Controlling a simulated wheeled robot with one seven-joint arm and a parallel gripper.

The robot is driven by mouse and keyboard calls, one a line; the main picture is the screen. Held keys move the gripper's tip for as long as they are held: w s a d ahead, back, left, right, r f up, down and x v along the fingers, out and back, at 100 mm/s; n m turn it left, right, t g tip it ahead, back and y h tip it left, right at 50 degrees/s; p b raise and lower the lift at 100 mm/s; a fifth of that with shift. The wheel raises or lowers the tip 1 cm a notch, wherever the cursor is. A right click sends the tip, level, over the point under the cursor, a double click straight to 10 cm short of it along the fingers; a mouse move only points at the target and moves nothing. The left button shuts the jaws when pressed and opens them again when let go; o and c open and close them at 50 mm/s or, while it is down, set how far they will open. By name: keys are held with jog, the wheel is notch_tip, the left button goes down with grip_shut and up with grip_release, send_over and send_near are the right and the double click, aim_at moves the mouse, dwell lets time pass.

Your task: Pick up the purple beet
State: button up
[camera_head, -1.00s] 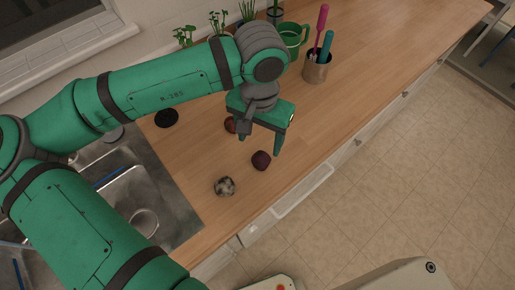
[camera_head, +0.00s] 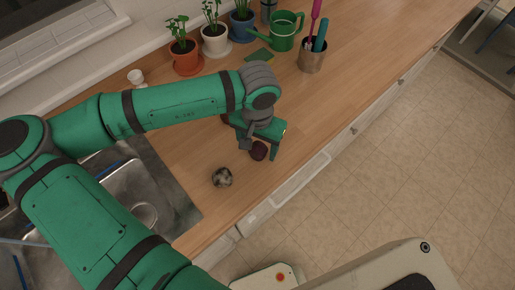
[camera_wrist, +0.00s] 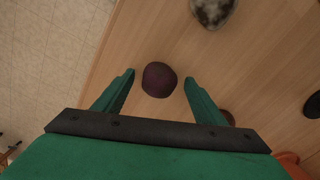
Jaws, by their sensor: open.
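The purple beet (camera_head: 258,151) is a small dark round thing on the wooden counter. In the wrist view the beet (camera_wrist: 159,79) lies between the tips of my two green fingers, with a gap on each side. My gripper (camera_head: 257,146) is open and empty, pointing down over the counter at the beet. In the wrist view my gripper (camera_wrist: 158,84) shows both fingers spread apart. In the head view part of the beet's upper side is hidden by my gripper.
A mottled grey-white round object (camera_head: 222,177) lies left of the beet, also in the wrist view (camera_wrist: 213,10). A metal sink (camera_head: 160,190) is at left. Potted plants (camera_head: 186,56), a green watering can (camera_head: 284,32) and a utensil cup (camera_head: 311,59) stand behind. The counter's right side is clear.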

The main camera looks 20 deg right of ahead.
jog(key=c, duration=1.2)
